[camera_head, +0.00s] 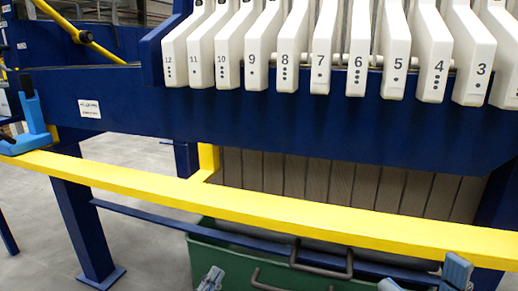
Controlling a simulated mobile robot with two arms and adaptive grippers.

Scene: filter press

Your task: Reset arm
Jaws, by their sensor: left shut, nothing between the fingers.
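My left gripper (211,280) shows only as a small grey tip at the bottom edge, left of the middle. It is shut and holds nothing. It is low in front of the green bin (235,262), under the yellow rail. The rest of the arm is below the picture. I cannot make out my right gripper.
The yellow rail (290,212) crosses in front of the blue press frame (300,120). White numbered plate handles (285,55) line the top. A light blue bracket (32,110) stands at left; an unclear blue-grey part (456,270) is lower right. Grey floor shows at left.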

